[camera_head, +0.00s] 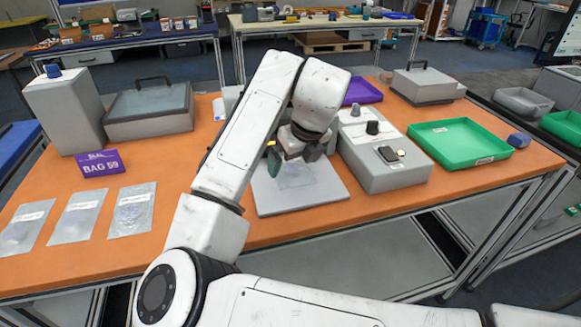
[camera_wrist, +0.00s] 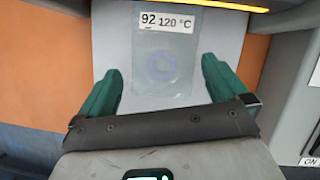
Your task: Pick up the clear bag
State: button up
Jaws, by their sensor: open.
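A clear bag (camera_head: 296,178) lies flat on a light grey plate (camera_head: 330,195) in the middle of the orange table. In the wrist view the clear bag (camera_wrist: 165,88) has a white label reading "92 120 °C" and a faint ring-shaped item inside. My gripper (camera_head: 288,158) is over the plate, partly hiding the bag's far side in the head view. In the wrist view its green fingers (camera_wrist: 160,68) are open, one on each side of the bag, with nothing between them gripped. I cannot tell the exact height above the bag.
Three more flat bags (camera_head: 78,213) lie at the table's left front, near a purple "BAG 59" sign (camera_head: 100,163). A grey control box (camera_head: 385,170) stands close right of the plate. A green tray (camera_head: 460,142) is farther right. A lidded grey box (camera_head: 148,110) stands back left.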

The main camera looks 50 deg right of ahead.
jog(key=shift+x, duration=1)
jog(key=shift+c, duration=0.5)
jog(key=c, duration=0.7)
jog(key=shift+r, duration=0.15)
jog(key=shift+d+r, duration=0.1)
jog(key=shift+r, duration=0.05)
jog(key=c, duration=0.8)
jog(key=shift+r+p, duration=0.25)
jog(key=shift+p, duration=0.3)
grip_shut()
jog(key=shift+r, duration=0.25)
